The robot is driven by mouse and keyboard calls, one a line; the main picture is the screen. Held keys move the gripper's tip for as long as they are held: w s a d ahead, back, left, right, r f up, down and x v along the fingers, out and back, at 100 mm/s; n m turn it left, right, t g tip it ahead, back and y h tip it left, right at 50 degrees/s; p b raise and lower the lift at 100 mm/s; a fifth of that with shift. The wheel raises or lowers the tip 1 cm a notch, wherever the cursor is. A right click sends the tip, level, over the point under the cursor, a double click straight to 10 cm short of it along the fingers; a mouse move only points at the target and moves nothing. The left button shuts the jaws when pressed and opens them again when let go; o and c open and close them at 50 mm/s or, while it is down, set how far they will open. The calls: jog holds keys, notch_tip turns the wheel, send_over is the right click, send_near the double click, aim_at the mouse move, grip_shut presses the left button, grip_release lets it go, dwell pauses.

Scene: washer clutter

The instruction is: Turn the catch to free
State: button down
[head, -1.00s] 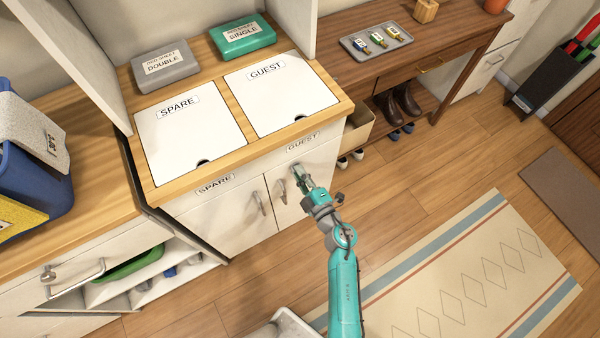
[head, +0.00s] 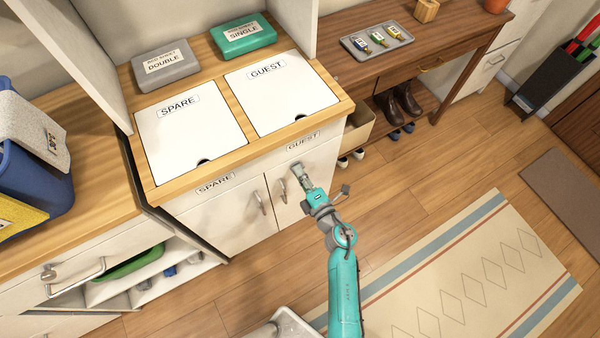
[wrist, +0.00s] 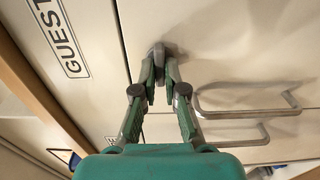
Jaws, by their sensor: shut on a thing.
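The catch (wrist: 157,48) is a small grey knob-like piece near the top of the GUEST door (wrist: 215,45). My gripper (wrist: 158,68) is shut on it, with a fingertip on either side in the wrist view. The fingers hide part of the catch, so its exact turn is hard to read. In the head view my gripper (head: 299,172) reaches the cabinet front below the GUEST label (head: 303,142). The GUEST door looks closed.
Two bar handles show beside my gripper in the wrist view, the nearer one (wrist: 248,112) close to my right finger. In the head view, an open-topped box (head: 357,130) stands right of the cabinet. Clear floor (head: 400,190) lies to the right.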

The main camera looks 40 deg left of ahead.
jog(key=shift+s, duration=0.1)
jog(key=c, duration=1.2)
grip_release()
jog(key=shift+c, duration=0.2)
jog(key=shift+d, duration=0.1)
jog(key=v, duration=1.1)
jog(key=shift+s+d, duration=0.15)
jog(key=shift+d, duration=0.2)
jog(key=shift+f, duration=0.1)
